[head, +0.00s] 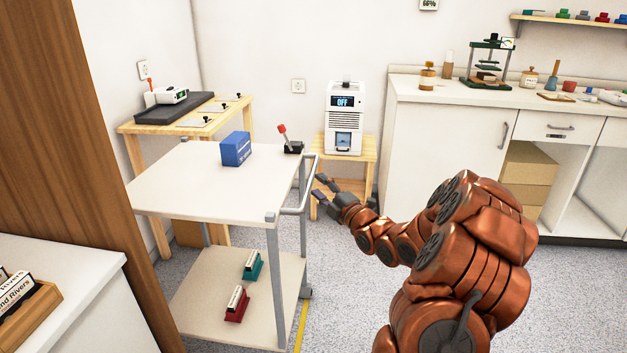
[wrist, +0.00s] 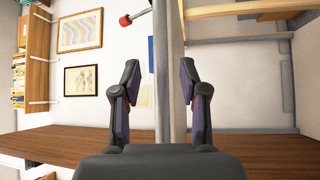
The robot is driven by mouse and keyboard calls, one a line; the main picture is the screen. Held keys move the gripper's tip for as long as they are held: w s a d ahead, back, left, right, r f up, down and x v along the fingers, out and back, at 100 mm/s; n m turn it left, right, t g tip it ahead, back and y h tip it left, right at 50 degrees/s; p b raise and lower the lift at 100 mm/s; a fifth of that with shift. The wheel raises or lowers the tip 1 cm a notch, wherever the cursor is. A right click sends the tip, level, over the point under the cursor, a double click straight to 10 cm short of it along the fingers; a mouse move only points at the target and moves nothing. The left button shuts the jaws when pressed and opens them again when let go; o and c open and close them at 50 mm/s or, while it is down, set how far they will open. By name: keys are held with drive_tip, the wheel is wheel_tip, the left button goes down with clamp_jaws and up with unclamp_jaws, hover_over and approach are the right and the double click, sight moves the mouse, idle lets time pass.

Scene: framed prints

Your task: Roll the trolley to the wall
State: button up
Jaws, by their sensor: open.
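The trolley (head: 185,190) has a pale top, a lower shelf and grey metal legs. It stands left of centre in the head view, near a wooden side table. Its grey push handle (head: 307,180) is on its right side. My gripper (head: 320,188) is open just right of the handle. In the wrist view my open gripper (wrist: 161,80) has a grey upright bar (wrist: 177,75) between its fingers, which looks like the handle. I cannot tell whether the fingers touch it. The back wall (head: 265,45) is behind the trolley.
A blue box (head: 236,149) and a red-knobbed lever (head: 288,141) stand on the trolley top. Stamps lie on its lower shelf. The wooden side table (head: 130,127) is behind left, and a small stand (head: 365,150) behind right. A yellow line (head: 301,325) marks the floor.

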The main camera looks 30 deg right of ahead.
sight(311, 176)
drive_tip(key=shift+w+a+r, duration=0.1)
drive_tip(key=shift+w+r, duration=0.05)
drive_tip(key=shift+w, duration=1.05)
drive_tip(key=shift+w+a+r, duration=0.1)
drive_tip(key=shift+w, duration=1.1)
clamp_jaws()
